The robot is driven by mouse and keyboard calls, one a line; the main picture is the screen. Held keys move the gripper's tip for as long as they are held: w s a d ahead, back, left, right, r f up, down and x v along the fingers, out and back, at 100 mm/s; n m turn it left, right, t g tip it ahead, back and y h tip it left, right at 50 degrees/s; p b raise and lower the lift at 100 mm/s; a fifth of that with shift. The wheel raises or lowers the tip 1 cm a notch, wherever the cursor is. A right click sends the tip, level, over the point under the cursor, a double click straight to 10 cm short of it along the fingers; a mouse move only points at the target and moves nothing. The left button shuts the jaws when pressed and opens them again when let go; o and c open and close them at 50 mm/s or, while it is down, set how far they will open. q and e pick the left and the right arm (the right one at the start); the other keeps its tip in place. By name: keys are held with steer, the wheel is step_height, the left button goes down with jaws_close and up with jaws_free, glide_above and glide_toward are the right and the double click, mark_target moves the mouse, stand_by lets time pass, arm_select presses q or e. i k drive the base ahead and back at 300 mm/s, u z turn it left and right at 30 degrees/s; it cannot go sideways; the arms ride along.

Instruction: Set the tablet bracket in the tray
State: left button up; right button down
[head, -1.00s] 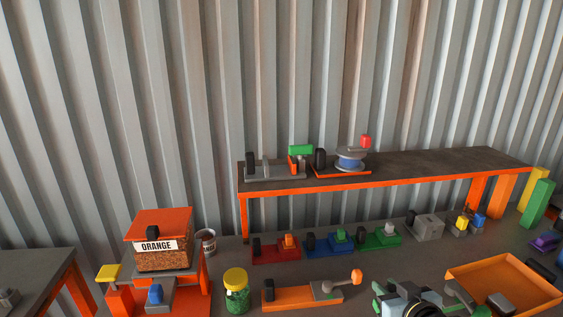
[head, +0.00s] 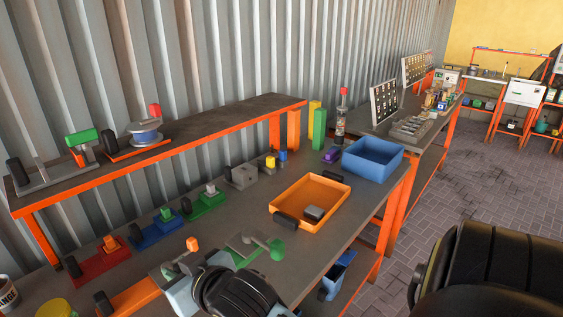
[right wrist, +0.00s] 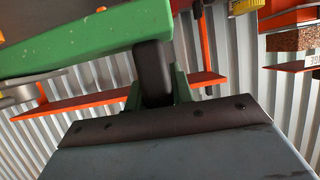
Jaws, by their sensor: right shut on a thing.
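The orange tray (head: 281,208) lies on the workbench right of centre in the head view, with a dark grip at each end and a small grey part (head: 313,213) inside. My right gripper (head: 178,270) is low in the head view, left of the tray and partly hidden by my own wrist. In the right wrist view it is shut on the black grip (right wrist: 152,72) of a long green piece (right wrist: 85,50), which I take for the tablet bracket. The held piece is apart from the tray. My left gripper is out of view.
A blue bin (head: 372,160) stands just beyond the tray. Red (head: 100,262), blue (head: 157,232) and green (head: 207,203) fixtures line the bench under a raised shelf (head: 180,150).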

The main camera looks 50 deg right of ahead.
mark_target(298, 196)
steer(key=u, duration=1.4)
steer(key=k, duration=2.15)
steer(key=z, duration=1.35)
steer(key=i, duration=1.7)
